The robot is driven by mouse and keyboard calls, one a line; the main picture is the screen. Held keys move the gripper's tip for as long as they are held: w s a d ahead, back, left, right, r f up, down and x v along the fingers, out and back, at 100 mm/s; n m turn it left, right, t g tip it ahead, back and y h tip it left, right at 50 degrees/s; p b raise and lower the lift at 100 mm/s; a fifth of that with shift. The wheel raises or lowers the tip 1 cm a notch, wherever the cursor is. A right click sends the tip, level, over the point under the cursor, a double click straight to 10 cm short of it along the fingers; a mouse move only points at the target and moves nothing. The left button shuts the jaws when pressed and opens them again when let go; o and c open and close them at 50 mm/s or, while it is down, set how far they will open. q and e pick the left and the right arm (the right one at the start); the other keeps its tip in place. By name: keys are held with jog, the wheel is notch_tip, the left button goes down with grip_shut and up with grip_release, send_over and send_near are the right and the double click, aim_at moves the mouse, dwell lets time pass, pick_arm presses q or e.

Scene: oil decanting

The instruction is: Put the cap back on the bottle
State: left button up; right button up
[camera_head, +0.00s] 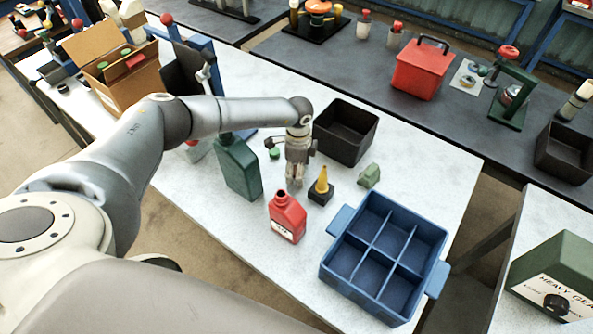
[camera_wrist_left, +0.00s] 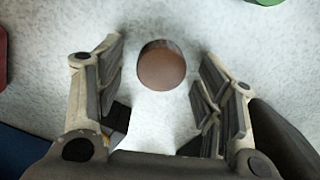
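The red bottle (camera_head: 287,217) stands upright with an open neck on the pale table. A dull red-brown round cap (camera_wrist_left: 161,65) lies on the table between the fingers of my left gripper in the left wrist view. It is hidden behind the gripper in the head view. My left gripper (camera_head: 295,184) points down, low over the table just behind the red bottle. Its fingers (camera_wrist_left: 160,50) are open on either side of the cap, with gaps showing. My right gripper is out of view.
A yellow funnel (camera_head: 322,183) on a black base stands close right of the gripper. A blue divided crate (camera_head: 340,284) is at front right, a black bin (camera_head: 364,150) behind. A small green object (camera_head: 369,176) lies between them. A cardboard box (camera_head: 126,94) is at the left.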

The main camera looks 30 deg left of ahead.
pick_arm(q)
jog(key=c, duration=0.7)
jog(key=shift+r, duration=0.1)
notch_tip(320, 180, up, 10)
jog(key=b, duration=0.2)
jog(key=shift+b, duration=0.4)
